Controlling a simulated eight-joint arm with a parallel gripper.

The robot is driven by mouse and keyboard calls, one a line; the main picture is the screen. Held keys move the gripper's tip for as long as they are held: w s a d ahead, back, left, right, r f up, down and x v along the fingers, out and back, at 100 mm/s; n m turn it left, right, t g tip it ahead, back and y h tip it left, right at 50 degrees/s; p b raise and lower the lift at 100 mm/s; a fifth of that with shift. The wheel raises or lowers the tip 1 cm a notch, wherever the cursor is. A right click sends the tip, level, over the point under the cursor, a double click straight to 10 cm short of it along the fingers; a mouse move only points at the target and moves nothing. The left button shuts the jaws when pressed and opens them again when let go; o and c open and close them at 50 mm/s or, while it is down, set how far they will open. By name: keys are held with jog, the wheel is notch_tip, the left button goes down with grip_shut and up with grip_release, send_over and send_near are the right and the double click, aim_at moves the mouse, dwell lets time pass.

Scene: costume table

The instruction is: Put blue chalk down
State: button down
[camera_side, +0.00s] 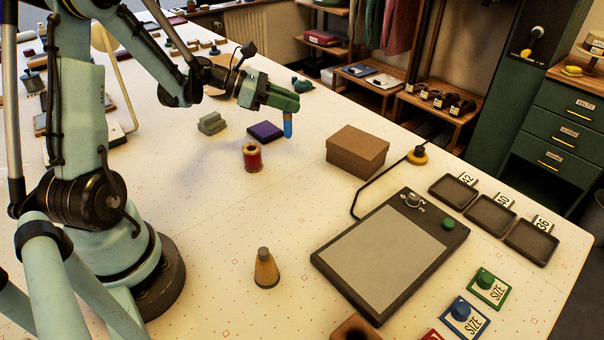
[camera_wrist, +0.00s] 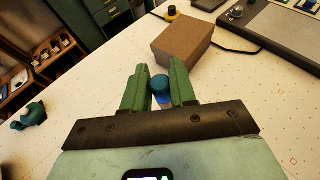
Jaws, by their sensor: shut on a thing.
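The blue chalk (camera_side: 287,126) is a short blue stick, held upright between the fingers of my gripper (camera_side: 285,100). In the side view its lower end points down and looks a little above the white table (camera_side: 330,225); whether it touches cannot be told. In the wrist view the rounded blue-teal end of the chalk (camera_wrist: 160,84) shows between the two green fingers of my gripper (camera_wrist: 160,82). The fingers are shut on it.
A brown box (camera_side: 357,151) stands right of the chalk. A purple block (camera_side: 265,131), a grey-green block (camera_side: 212,124) and a red spool (camera_side: 252,157) lie to its left. A grey board (camera_side: 390,252) and a cone (camera_side: 265,268) are nearer the camera. Open table lies between them.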

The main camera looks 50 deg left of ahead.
aim_at(288, 133)
jog(key=shift+f, duration=2)
jog(key=shift+f, duration=0.2)
jog(key=c, duration=0.9)
grip_release()
jog(key=shift+r, duration=0.1)
